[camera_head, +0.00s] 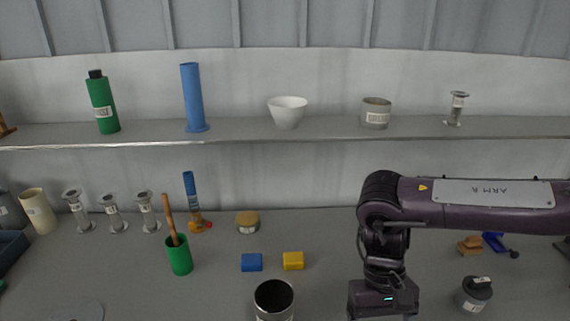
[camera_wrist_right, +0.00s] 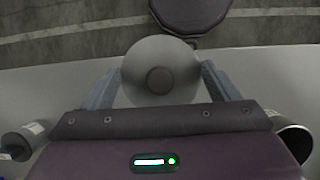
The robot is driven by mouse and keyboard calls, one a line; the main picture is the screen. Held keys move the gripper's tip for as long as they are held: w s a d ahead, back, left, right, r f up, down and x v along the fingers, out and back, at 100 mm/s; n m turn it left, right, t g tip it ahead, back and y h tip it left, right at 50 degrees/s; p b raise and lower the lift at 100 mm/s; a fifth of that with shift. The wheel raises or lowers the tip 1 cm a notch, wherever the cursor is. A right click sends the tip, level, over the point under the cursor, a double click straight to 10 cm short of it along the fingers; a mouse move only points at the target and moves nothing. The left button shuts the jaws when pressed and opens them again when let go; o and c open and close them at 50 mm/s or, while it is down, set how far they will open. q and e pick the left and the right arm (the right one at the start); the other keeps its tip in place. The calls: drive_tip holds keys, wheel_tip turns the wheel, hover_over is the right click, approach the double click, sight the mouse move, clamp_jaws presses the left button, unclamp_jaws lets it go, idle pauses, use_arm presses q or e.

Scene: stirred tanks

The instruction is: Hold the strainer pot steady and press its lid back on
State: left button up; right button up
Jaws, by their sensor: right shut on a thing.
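My right gripper (camera_head: 384,300) hangs over the front of the table in the head view, its fingertips cut off by the bottom edge. In the right wrist view its two fingers (camera_wrist_right: 158,85) are shut on a round grey piece with a darker central knob (camera_wrist_right: 160,60), which looks like the lid. Anything under this piece is hidden. An open metal pot with a dark inside (camera_head: 274,298) stands to the left of the gripper, apart from it; it also shows in the wrist view (camera_wrist_right: 296,142). I cannot tell whether it is the strainer pot. My left gripper is out of view.
A grey jar with a dark lid (camera_head: 475,294) stands right of the gripper. A blue block (camera_head: 252,262), a yellow block (camera_head: 293,261) and a green holder (camera_head: 179,256) lie behind the open pot. A shelf (camera_head: 240,132) with vessels runs along the back.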

drive_tip(key=shift+d, duration=0.2)
drive_tip(key=shift+w+d, duration=0.1)
drive_tip(key=n, duration=0.1)
drive_tip(key=w+a+n+h, duration=0.1)
drive_tip(key=n, duration=0.1)
drive_tip(key=a+n+h, duration=0.1)
drive_tip(key=n, duration=0.1)
drive_tip(key=shift+w+r+t, duration=0.25)
drive_tip(key=shift+w+t, duration=0.05)
drive_tip(key=shift+w, duration=0.05)
drive_tip(key=w+a+r+m+t+y, duration=0.25)
drive_tip(key=w+a+r+m, duration=0.2)
drive_tip(key=a+m, duration=0.55)
drive_tip(key=w+a+r+m+t+y, duration=0.2)
drive_tip(key=w+a+r+m+y, duration=0.35)
drive_tip(key=m, duration=0.75)
use_arm(q)
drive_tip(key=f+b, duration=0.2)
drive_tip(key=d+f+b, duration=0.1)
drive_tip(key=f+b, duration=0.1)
drive_tip(key=b, duration=0.1)
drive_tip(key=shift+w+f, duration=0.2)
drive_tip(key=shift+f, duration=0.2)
use_arm(e)
wheel_tip(320, 180, down, 6)
drive_tip(key=w+a+h, duration=0.1)
drive_tip(key=shift+a+f, duration=0.2)
